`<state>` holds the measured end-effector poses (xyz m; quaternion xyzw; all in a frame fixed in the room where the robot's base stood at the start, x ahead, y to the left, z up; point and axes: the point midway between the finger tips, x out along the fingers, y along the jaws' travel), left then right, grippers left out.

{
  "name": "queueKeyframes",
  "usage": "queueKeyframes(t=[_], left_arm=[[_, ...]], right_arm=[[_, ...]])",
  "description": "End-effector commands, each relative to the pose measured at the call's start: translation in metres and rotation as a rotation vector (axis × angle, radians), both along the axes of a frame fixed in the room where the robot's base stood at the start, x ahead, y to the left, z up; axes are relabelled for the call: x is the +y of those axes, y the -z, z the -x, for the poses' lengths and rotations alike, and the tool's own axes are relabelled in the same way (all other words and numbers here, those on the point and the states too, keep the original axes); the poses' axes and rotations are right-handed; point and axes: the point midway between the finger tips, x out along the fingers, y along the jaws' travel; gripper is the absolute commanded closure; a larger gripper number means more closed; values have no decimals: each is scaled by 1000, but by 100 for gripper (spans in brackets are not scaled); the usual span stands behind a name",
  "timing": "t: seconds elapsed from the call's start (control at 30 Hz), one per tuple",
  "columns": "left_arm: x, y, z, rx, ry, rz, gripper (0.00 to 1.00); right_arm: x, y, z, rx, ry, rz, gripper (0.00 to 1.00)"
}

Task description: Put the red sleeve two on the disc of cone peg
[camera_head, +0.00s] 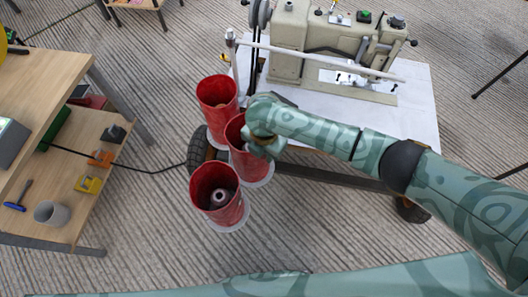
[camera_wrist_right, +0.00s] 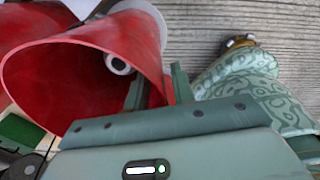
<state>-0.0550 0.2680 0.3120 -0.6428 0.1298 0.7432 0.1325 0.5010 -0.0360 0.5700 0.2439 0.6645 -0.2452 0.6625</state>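Three red sleeves stand close together in the head view: an upper one (camera_head: 214,92), a middle one (camera_head: 243,163) and a lower one (camera_head: 204,206). I cannot tell which is sleeve two. A pale disc (camera_head: 262,180) shows under the middle sleeve, and another (camera_head: 240,222) under the lower one. A cone peg (camera_head: 219,197) stands inside the lower sleeve. My right gripper (camera_head: 258,146) is at the middle sleeve's right rim. In the right wrist view its fingers (camera_wrist_right: 158,85) straddle a red sleeve's wall (camera_wrist_right: 85,75), apart; a pale peg tip (camera_wrist_right: 118,64) shows inside.
A sewing machine (camera_head: 300,45) stands on a white wheeled table (camera_head: 418,110) behind my right arm. A dark wheel (camera_head: 197,150) is left of the sleeves. A wooden shelf unit (camera_head: 80,150) with tools stands at left. Carpet below the sleeves is clear.

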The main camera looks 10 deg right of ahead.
Motion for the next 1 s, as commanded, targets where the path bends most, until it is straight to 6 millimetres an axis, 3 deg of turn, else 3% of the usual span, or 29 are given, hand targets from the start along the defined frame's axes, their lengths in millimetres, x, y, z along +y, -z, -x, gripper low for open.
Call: queueKeyframes(t=[0.03, 0.2, 0.4, 0.6, 1.0], left_arm=[[-5, -7, 2, -4, -14, 7, 28], [-16, -27, 3, -28, -49, 24, 28], [-16, -47, -7, -54, -51, 26, 28], [-16, -54, -11, -63, -51, 26, 28], [-16, -53, -11, -62, -50, 25, 28]], right_arm=[[0, -18, -2, -9, 0, -1, 75], [1, -62, -2, -13, 1, -2, 75], [1, -101, -1, -8, 0, -2, 75], [1, -115, -1, -3, 1, -2, 75], [0, -114, -1, -1, 1, -2, 75]])
